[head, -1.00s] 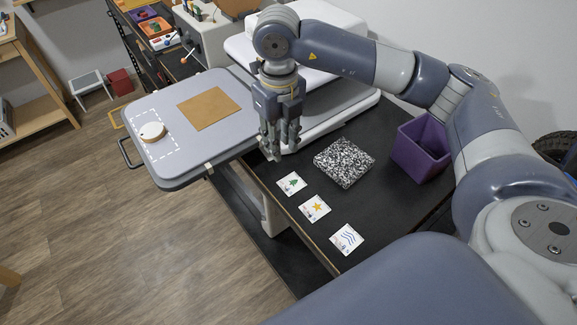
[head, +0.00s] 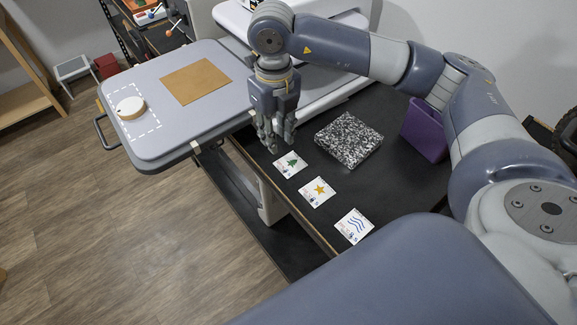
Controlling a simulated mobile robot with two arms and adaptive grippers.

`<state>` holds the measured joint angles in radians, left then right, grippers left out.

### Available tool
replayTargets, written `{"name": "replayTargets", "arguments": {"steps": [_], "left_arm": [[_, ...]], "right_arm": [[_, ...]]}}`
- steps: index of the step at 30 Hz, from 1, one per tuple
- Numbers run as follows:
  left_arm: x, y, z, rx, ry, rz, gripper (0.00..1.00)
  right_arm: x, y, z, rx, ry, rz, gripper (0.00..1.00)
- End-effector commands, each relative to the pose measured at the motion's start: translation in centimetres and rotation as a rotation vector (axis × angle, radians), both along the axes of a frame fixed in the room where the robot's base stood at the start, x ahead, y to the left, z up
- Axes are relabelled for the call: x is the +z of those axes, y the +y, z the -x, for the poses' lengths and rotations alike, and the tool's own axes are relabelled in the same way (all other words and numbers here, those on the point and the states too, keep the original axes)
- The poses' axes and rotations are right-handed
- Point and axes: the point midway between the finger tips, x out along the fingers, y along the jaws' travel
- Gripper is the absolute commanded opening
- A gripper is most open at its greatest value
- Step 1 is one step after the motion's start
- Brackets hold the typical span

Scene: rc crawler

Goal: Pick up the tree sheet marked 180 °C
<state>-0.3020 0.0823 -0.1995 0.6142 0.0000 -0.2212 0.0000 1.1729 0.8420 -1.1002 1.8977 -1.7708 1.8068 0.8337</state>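The tree sheet (head: 290,164) is a small white card with a green tree, lying flat on the dark table top near its front edge. Its small print is too small to read. My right gripper (head: 275,147) points down just behind and above the card, close to it but apart. The gripper looks empty, and its fingers seem slightly apart, though the gap is hard to judge. The star sheet (head: 317,192) and the sheet with blue waves (head: 354,225) lie in a row to the right of it. My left gripper is not in view.
A speckled black and white block (head: 348,139) lies behind the sheets. A purple bin (head: 425,131) stands at the right. A grey press platen (head: 150,86) at the left holds a brown sheet (head: 196,81) and a round wooden disc (head: 130,107).

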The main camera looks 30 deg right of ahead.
Motion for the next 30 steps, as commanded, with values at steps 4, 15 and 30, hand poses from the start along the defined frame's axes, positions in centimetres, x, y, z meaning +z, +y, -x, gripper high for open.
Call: {"name": "replayTargets", "arguments": {"steps": [4,15,30], "left_arm": [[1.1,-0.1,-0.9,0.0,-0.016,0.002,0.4],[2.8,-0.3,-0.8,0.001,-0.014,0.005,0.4],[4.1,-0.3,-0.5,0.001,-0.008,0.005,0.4]], "right_arm": [[-2.2,-0.1,0.2,-0.002,0.005,0.001,0.26],[-5.6,0.0,0.7,0.001,0.007,0.002,0.26],[-9.5,0.0,0.9,0.0,0.001,0.0,0.26]]}}
